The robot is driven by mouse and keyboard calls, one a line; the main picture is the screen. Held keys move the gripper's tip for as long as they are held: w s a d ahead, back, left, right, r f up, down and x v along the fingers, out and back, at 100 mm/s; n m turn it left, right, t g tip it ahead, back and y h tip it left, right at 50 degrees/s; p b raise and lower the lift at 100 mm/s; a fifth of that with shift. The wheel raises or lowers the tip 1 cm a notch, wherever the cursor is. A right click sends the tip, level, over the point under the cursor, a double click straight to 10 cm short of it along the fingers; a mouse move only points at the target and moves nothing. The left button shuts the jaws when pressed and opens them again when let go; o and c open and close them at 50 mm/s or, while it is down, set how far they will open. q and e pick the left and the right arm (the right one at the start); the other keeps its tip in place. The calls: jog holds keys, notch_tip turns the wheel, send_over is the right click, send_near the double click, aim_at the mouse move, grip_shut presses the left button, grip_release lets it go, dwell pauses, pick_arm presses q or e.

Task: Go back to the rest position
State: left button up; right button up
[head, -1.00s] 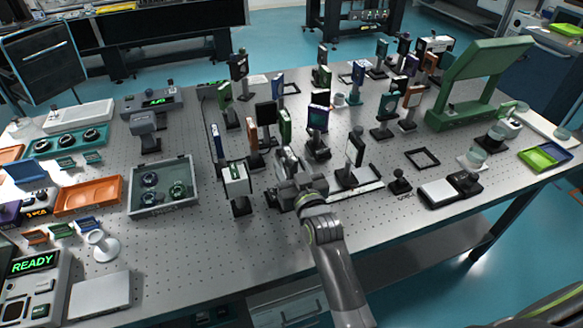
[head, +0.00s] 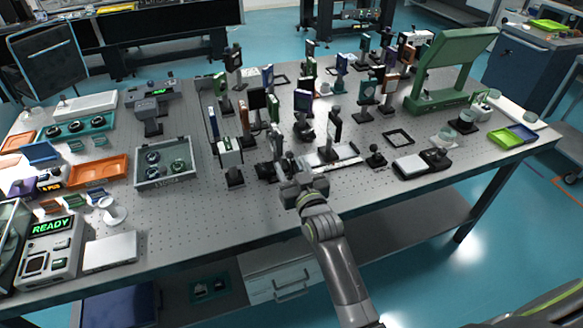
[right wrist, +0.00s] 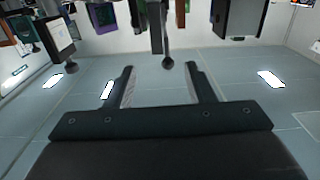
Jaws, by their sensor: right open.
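My right gripper (head: 288,170) reaches in from the bottom of the head view, over the front middle part of the optical table (head: 215,215). Its two fingers are spread, and nothing is held between them. In the right wrist view the open fingers (right wrist: 160,72) show with a gap between them. A dark post with a round end (right wrist: 168,62) shows in that gap, apart from both fingers. My left gripper is not in view.
Several upright optic mounts stand close ahead, including a white-faced one (head: 229,155) left of the gripper and a dark one (head: 331,135) right of it. A green stand (head: 450,70) is at the right. The table's front strip is mostly clear.

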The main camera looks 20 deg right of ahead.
jog(key=s+d+f+g+h, duration=0.1)
jog(key=s+d+f+g, duration=0.35)
jog(key=s, duration=0.35)
jog(key=s+d+f+g, duration=0.3)
jog(key=s+d+f, duration=0.15)
jog(key=s, duration=0.35)
jog(key=s+d+f+m+g+h, duration=0.2)
jog(key=s+g, duration=0.5)
jog(key=s, duration=1.4)
notch_tip(320, 180, down, 26)
jog(key=s+d+g+y, duration=0.1)
jog(key=d, duration=0.2)
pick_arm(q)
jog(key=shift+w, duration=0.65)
pick_arm(e)
jog(key=s+a+f+g, duration=0.1)
jog(key=s+f, duration=1.3)
jog(key=shift+s+a+f+n, duration=0.3)
jog(key=shift+a+f+n, duration=0.05)
jog(key=shift+f+n, duration=0.05)
